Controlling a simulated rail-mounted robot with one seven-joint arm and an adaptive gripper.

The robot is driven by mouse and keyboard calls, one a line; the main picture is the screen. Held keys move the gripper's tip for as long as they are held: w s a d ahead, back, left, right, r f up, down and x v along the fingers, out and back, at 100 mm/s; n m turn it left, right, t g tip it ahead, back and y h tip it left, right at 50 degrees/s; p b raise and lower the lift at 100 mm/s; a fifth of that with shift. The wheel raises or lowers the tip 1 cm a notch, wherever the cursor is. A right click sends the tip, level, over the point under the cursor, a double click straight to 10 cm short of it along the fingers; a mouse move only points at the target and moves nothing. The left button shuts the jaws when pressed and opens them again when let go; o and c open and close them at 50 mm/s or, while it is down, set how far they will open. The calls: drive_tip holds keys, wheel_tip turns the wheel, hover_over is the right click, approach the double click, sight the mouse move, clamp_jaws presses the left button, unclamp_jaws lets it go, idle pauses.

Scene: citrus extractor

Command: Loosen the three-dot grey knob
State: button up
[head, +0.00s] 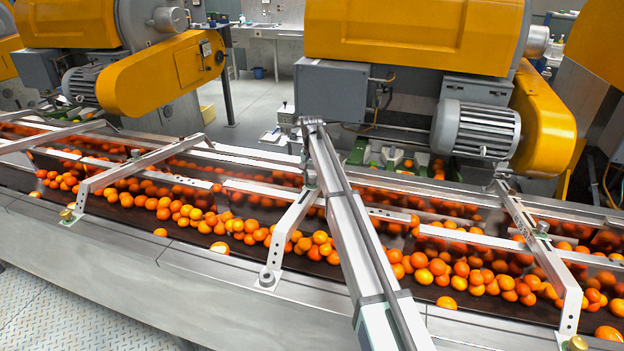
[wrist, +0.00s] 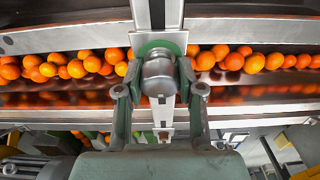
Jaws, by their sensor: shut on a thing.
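In the wrist view my gripper (wrist: 160,72) has one finger on each side of a rounded grey knob (wrist: 158,82) and is shut on it. The knob sits in front of a green plate (wrist: 176,43) at a metal cross bar. No dots can be made out on the knob. In the head view my arm (head: 350,220) reaches from the bottom over the conveyor, and my gripper cannot be made out there. Another grey knob (head: 541,227) stands at the right cross bar.
Many oranges (head: 440,267) lie along the conveyor under several metal cross bars (head: 140,163). Brass knobs (head: 577,343) stand on the near rail. Yellow machines (head: 410,35) and a grey motor (head: 476,129) stand behind the conveyor. Open floor (head: 60,320) shows at bottom left.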

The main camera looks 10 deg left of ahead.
drive_tip(key=shift+n, duration=0.4)
drive_tip(key=n+y+b, duration=0.1)
drive_tip(key=n, duration=0.2)
drive_tip(key=shift+f+n+b, duration=0.1)
drive_tip(key=shift+n+b, duration=0.2)
drive_tip(key=shift+b, duration=0.05)
drive_tip(key=n+y+b, duration=0.1)
drive_tip(key=n, duration=0.3)
drive_tip(key=n+g+b, duration=0.1)
drive_tip(key=n, duration=0.3)
drive_tip(key=shift+n+y, duration=0.3)
drive_tip(key=shift+n, duration=0.1)
drive_tip(key=n+g+b, duration=0.1)
drive_tip(key=n, duration=0.3)
drive_tip(key=shift+n+b, duration=0.35)
drive_tip(key=shift+n, duration=0.05)
drive_tip(key=o, duration=1.2)
drive_tip(key=shift+c, duration=0.2)
